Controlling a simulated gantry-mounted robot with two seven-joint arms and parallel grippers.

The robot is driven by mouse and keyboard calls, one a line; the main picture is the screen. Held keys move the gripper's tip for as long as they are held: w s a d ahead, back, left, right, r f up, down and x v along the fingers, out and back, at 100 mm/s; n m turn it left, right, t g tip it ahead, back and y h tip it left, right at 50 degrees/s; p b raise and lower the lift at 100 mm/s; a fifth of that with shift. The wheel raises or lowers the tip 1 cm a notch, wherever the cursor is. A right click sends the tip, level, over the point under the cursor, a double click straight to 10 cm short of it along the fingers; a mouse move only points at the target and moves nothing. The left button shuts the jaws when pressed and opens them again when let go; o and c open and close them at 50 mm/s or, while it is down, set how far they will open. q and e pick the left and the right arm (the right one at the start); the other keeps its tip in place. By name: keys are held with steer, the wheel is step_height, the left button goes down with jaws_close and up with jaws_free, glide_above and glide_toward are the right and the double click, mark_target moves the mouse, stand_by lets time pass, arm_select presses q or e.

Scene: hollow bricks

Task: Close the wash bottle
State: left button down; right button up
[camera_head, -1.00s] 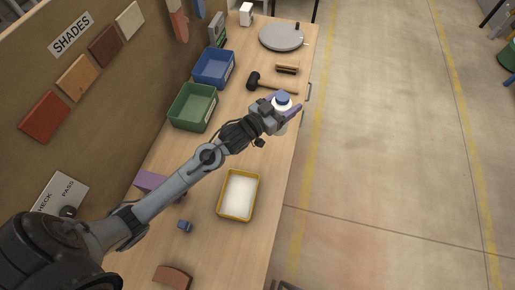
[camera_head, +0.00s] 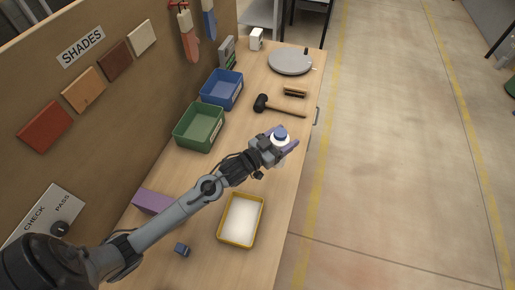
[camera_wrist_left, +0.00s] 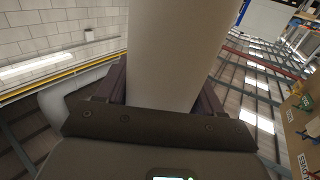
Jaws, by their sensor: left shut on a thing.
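The wash bottle (camera_head: 281,140) is a white body with a blue top, seen from above in the head view. My left gripper (camera_head: 285,138), with purple fingers, is shut around it near the table's right edge. In the left wrist view the bottle is a large pale cylinder (camera_wrist_left: 170,55) between the fingers; its top is out of that frame. From these views I cannot tell if the blue top is fully closed, or if the base touches the table. My right gripper is not in view.
A yellow tray (camera_head: 261,213) with a white inside and a small dark blue piece (camera_head: 182,249) lie nearer on the table (camera_head: 215,220). A black mallet (camera_head: 262,103), a brush (camera_head: 295,92), a grey disc (camera_head: 290,61), a green bin (camera_head: 180,138) and a blue bin (camera_head: 206,99) lie beyond.

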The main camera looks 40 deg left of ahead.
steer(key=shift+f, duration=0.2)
arm_select(q)
steer(key=a+f, duration=0.5)
steer(key=a, duration=0.5)
steer(key=shift+f, duration=0.5)
steer(key=shift+f+b, duration=0.35)
steer(key=shift+f, duration=1.55)
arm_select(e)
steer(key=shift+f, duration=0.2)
arm_select(q)
steer(key=shift+f, duration=0.2)
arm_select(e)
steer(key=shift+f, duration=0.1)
arm_select(q)
steer(key=shift+c, duration=0.8)
jaws_free()
steer(key=shift+r, duration=0.1)
